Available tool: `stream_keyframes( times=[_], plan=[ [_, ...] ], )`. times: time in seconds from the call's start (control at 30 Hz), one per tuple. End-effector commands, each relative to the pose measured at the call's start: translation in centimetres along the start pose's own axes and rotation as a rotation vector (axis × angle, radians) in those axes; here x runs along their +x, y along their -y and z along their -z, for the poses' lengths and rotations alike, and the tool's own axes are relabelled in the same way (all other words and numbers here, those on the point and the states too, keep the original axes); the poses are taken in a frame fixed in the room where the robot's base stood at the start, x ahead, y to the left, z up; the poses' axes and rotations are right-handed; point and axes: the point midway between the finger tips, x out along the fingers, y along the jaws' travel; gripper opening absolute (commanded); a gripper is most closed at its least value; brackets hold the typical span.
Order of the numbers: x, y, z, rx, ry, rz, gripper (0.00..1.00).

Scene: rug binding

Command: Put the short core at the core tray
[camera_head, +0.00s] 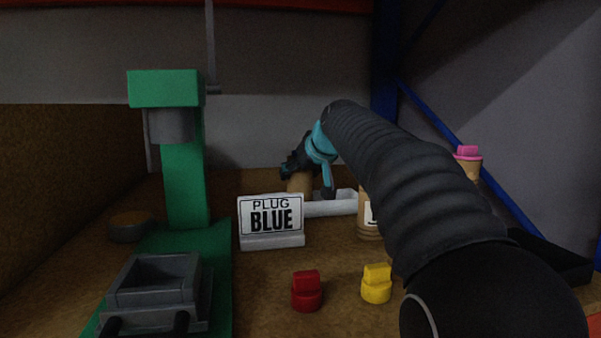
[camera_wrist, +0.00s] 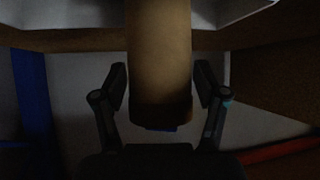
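A plain tan core (camera_head: 300,184) is upright at the left end of a white tray (camera_head: 335,207), which I take to be the core tray. Whether its base rests in the tray is hidden. In the wrist view the core (camera_wrist: 159,60) runs between my fingers, with a dark end and a bit of blue at that end. White tray walls (camera_wrist: 240,9) show on both sides of it. My gripper (camera_wrist: 160,88) has a finger close along each side of the core; whether both pads press on it is too dark to tell. In the head view my gripper (camera_head: 305,160) is partly hidden by my arm.
A sign (camera_head: 271,216) reading "PLUG BLUE" stands in front. A green press (camera_head: 183,160) with a grey box is left. A labelled core (camera_head: 370,217), a pink-plugged core (camera_head: 468,165) and a black tray (camera_head: 555,258) are right.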

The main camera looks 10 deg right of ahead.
Motion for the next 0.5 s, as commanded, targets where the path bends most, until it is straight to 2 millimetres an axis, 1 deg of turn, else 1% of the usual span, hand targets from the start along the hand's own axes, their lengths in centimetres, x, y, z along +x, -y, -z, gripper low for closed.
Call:
stream_keyframes(
  times=[0.37,0.43,0.5],
  plan=[
    [-0.1,0.0,0.2,0.0,0.0,0.0,0.85],
    [-0.5,0.0,0.3,0.0,-0.001,-0.001,0.85],
    [-1.3,0.0,0.3,0.0,-0.002,-0.001,0.85]
  ],
)
